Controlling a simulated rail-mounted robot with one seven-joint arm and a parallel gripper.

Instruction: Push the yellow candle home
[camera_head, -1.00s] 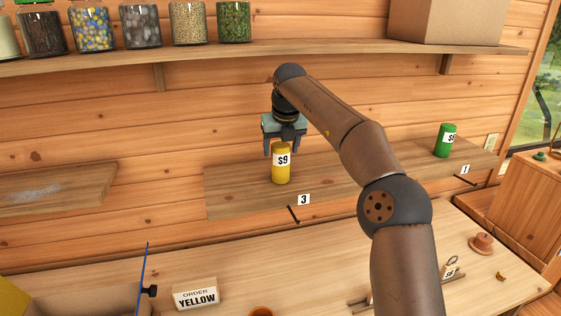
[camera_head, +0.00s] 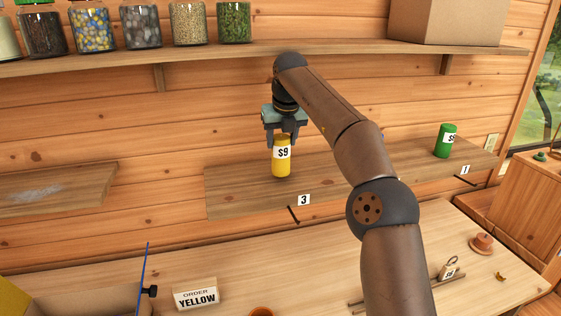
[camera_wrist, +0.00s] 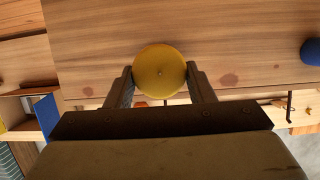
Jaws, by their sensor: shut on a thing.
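The yellow candle (camera_head: 281,160) with a "$9" tag is upright over the wooden wall ledge (camera_head: 235,190), behind the "3" label (camera_head: 303,200). My gripper (camera_head: 281,141) comes down from above and is shut on the candle's upper part. In the wrist view the candle's round yellow top (camera_wrist: 160,70) is between the two fingers. I cannot tell whether its base touches the ledge or is slightly above it.
A green candle (camera_head: 444,142) stands at the ledge's right end, near a "1" label (camera_head: 465,170). A blue round thing (camera_wrist: 312,51) is at the right of the wrist view. An "ORDER YELLOW" sign (camera_head: 196,298) stands on the bench below. Jars (camera_head: 140,25) line the upper shelf.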

